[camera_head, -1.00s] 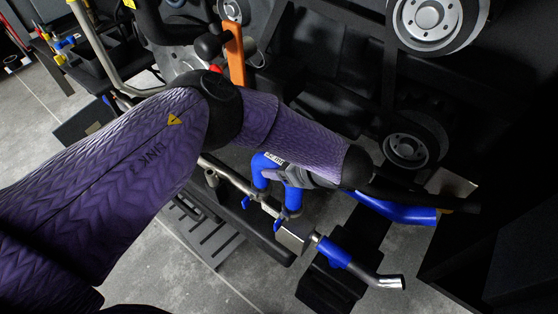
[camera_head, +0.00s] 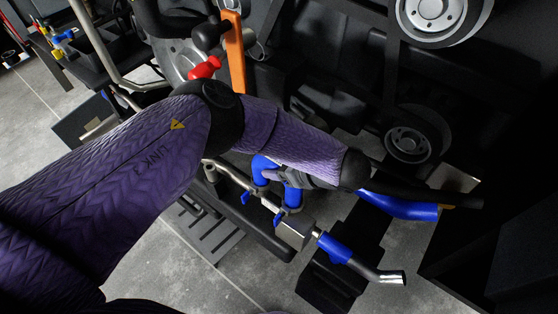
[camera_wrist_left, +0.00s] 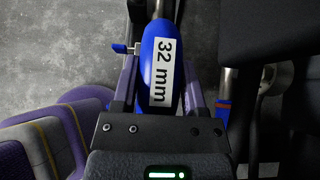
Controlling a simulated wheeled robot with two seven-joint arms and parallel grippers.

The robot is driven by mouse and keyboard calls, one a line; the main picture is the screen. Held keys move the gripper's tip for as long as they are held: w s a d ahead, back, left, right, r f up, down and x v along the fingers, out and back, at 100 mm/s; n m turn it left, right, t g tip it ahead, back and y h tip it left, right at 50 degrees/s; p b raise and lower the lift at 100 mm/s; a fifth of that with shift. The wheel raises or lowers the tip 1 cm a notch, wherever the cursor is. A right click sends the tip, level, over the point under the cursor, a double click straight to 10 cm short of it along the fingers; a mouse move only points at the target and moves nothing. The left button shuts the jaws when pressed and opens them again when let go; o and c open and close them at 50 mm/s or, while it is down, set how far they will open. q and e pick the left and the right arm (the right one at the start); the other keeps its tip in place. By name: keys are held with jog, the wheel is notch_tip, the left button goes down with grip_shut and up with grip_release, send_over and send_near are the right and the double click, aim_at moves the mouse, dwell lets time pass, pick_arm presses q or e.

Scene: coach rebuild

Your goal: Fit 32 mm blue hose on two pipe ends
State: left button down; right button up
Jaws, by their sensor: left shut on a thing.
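The blue 32 mm hose (camera_head: 292,194) is a bent piece with two legs pointing down in the head view. Its white "32 mm" label (camera_wrist_left: 162,72) faces the left wrist camera. My left gripper (camera_head: 285,178) is shut on the hose, with a finger on each side of it in the wrist view (camera_wrist_left: 160,85). The hose legs come down at the silver pipework (camera_head: 235,177), near small blue tabs (camera_head: 246,198). I cannot tell whether the legs are over the pipe ends or just against them. My right gripper is not in view.
A blue sleeve (camera_head: 334,248) sits on a bent metal pipe (camera_head: 390,278) at the lower right. Another blue hose (camera_head: 405,208) lies behind the forearm end. Dark machinery with wheels (camera_head: 407,144) fills the right. Grey floor (camera_head: 205,285) is open at the lower left.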

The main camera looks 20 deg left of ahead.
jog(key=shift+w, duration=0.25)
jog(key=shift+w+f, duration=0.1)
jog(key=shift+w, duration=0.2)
pick_arm(q)
jog(key=shift+f, duration=0.45)
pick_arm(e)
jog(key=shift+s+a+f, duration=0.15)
pick_arm(q)
jog(key=c, duration=0.5)
grip_release()
jog(key=o, duration=0.4)
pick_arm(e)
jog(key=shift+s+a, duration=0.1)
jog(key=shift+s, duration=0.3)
pick_arm(q)
jog(key=shift+o, duration=0.5)
